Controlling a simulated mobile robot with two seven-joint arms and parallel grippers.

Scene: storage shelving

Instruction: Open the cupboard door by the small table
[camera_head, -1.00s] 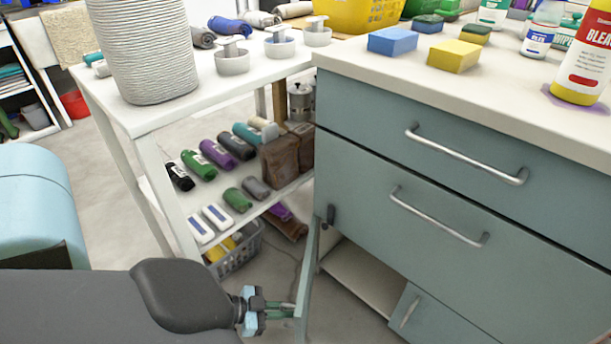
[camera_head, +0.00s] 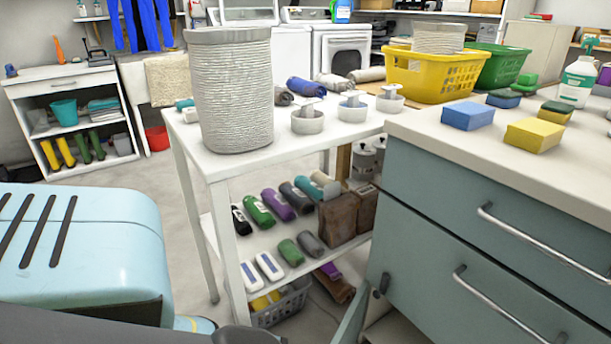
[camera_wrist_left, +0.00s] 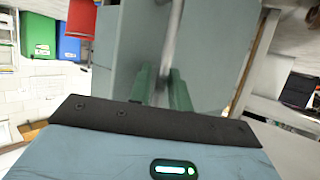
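The cupboard door (camera_head: 352,318) stands swung out from the grey-green cabinet (camera_head: 420,222), beside the small white table (camera_head: 208,160). In the head view only its upper part shows, at the bottom edge. In the left wrist view the door panel (camera_wrist_left: 130,45) fills the middle, with a metal handle bar (camera_wrist_left: 174,40) running down it. My left gripper (camera_wrist_left: 161,92) has its two green fingers close on either side of this bar, apparently closed on it. The gripper itself is below the head view's edge. My right gripper is not in view.
Open floor lies left of the table.

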